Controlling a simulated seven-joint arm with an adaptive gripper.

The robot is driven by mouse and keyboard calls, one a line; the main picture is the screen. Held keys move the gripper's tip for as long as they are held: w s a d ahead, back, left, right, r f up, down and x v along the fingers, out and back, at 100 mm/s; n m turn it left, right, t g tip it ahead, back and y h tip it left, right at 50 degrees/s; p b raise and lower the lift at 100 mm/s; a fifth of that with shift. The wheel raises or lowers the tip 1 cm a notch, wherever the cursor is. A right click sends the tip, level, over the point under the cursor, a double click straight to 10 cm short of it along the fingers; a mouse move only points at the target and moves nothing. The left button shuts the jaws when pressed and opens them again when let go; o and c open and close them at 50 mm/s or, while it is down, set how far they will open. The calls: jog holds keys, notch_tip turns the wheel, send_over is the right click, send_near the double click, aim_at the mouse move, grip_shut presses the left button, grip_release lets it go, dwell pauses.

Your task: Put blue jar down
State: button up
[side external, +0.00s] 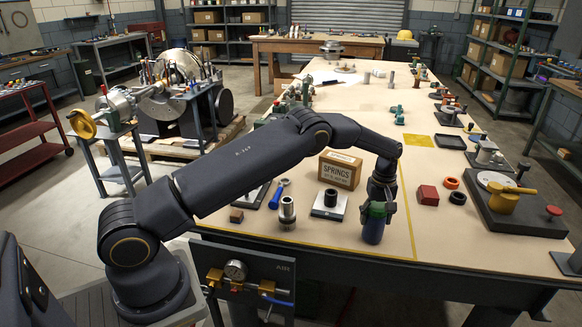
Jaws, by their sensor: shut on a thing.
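The blue jar (373,232), dark blue below with a green band above, is in the side external view near the table's front edge. My gripper (378,207) points down and is shut on the upper part of the jar, with its fingers around it. The jar is about upright. Its base is at or just above the tabletop; I cannot tell whether it touches. My gripper hides part of the jar's top.
A SPRINGS box (339,171) stands behind and left of the jar. A red block (427,195) and a dark fixture (515,207) are to the right.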

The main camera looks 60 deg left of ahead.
jog(key=shift+f, duration=0.2)
jog(key=o, duration=1.6)
jog(key=shift+f, duration=0.1)
notch_tip(320, 180, up, 12)
jog(key=s+r+m+t, duration=0.1)
jog(key=s+r+m, duration=0.1)
jog(key=s+r, duration=0.6)
jog(key=s+r+m+t, duration=0.25)
jog(key=s+r, duration=0.35)
jog(key=r, duration=0.5)
jog(key=s+m, duration=0.2)
jog(key=s, duration=0.6)
jog(key=s+f+m+t, duration=0.1)
jog(key=s+m, duration=0.1)
jog(key=s, duration=0.6)
jog(key=s+d+f+m+t, duration=0.1)
jog(key=s+m, duration=0.2)
jog(key=s, duration=0.5)
jog(key=shift+f, duration=0.2)
